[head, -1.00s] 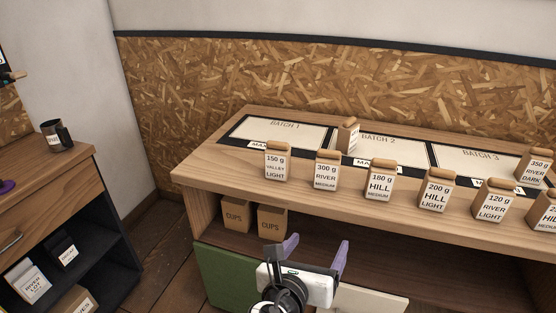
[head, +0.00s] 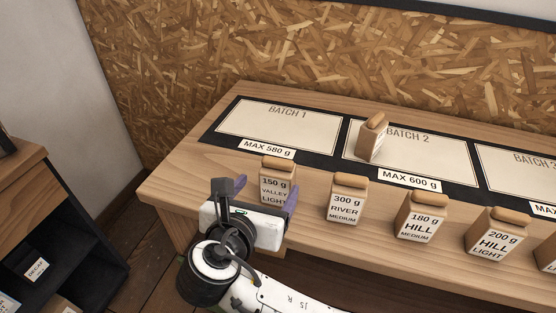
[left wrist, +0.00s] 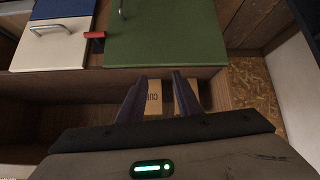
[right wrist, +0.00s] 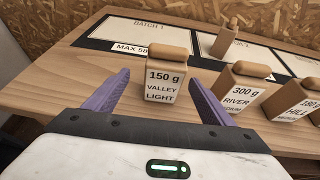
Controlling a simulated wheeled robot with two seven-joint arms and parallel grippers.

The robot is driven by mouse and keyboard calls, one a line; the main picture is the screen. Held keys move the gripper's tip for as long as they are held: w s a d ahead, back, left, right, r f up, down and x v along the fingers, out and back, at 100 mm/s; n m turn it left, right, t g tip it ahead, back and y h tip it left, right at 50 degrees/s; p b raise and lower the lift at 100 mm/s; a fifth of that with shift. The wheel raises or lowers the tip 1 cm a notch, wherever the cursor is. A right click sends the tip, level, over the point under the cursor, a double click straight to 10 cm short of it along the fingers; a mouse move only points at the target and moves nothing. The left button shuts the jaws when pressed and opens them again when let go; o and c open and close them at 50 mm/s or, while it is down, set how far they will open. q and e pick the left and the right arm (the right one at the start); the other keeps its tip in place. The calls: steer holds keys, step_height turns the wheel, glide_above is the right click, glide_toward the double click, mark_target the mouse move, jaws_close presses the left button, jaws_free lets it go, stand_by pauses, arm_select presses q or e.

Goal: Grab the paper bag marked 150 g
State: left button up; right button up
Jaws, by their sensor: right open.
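The 150 g paper bag (head: 276,168), labelled Valley Light, stands upright near the front edge of the wooden counter, in front of the Batch 1 area. My right gripper (head: 264,190) is open and empty just in front of it, hiding part of its lower front in the head view. In the right wrist view the bag (right wrist: 166,75) stands ahead, between the lines of the two open purple fingers (right wrist: 157,88), and I see no contact. My left gripper (left wrist: 158,82) is open, low before the counter's shelf, and not in the head view.
Another bag (head: 372,138) stands on the Batch 2 area. A cups box (left wrist: 154,98) sits on the shelf.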

mark_target(271, 182)
steer(key=x, duration=0.4)
steer(key=shift+w+d, duration=0.2)
steer(key=shift+w, duration=0.15)
steer(key=x, duration=0.5)
steer(key=shift+w+d, duration=0.25)
steer(key=shift+d, duration=0.15)
steer(key=shift+c, duration=0.6)
steer(key=c, duration=1.1)
steer(key=shift+r, duration=0.1)
